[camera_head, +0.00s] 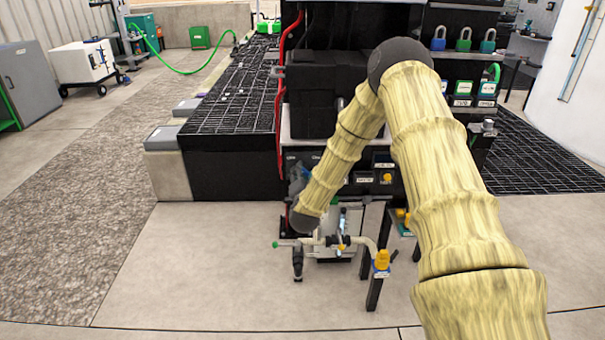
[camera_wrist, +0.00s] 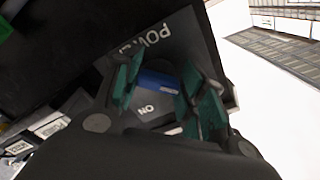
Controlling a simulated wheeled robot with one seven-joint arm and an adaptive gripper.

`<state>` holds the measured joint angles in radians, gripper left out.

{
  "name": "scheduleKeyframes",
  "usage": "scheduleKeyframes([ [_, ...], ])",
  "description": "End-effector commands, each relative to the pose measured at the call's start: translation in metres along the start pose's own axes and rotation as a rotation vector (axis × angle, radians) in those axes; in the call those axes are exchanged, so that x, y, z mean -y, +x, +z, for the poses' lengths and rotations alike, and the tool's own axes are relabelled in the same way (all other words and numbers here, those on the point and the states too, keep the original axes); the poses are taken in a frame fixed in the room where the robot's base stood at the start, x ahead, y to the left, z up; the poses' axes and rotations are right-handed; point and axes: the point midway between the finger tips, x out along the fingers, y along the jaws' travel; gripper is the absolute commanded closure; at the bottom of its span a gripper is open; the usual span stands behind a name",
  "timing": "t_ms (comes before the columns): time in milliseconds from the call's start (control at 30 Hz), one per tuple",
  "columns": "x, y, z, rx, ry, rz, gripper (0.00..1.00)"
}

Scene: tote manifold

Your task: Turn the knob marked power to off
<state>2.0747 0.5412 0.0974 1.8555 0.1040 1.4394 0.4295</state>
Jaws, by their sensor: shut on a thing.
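In the wrist view, a blue knob (camera_wrist: 156,79) sits on a dark grey panel plate (camera_wrist: 188,42) under large white lettering that reads POWER, partly covered. An ON mark shows on the plate below the knob. My gripper (camera_wrist: 163,84) has its teal finger pads on either side of the knob and is shut on it. An OFF mark cannot be made out, and part of the plate is hidden behind the fingers. In the head view, my arm covers most of the front panel (camera_head: 362,178), and the knob and fingertips cannot be made out clearly.
A yellow knob (camera_head: 387,178) is on the front panel to the right of my forearm. A pipe assembly with a yellow valve (camera_head: 382,262) stands below. A red hose (camera_head: 281,95) runs down the left of the black box (camera_head: 325,95).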

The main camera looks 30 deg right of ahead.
Motion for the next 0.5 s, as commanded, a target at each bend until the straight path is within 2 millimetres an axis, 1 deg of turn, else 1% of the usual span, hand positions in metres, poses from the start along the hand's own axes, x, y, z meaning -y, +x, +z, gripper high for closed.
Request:
scheduleKeyframes([
  [467,-0.0025,-0.0018,0.0024,0.005,-0.016,0.003,0.83],
  [500,-0.0025,-0.0018,0.0025,0.005,-0.016,0.003,0.57],
])
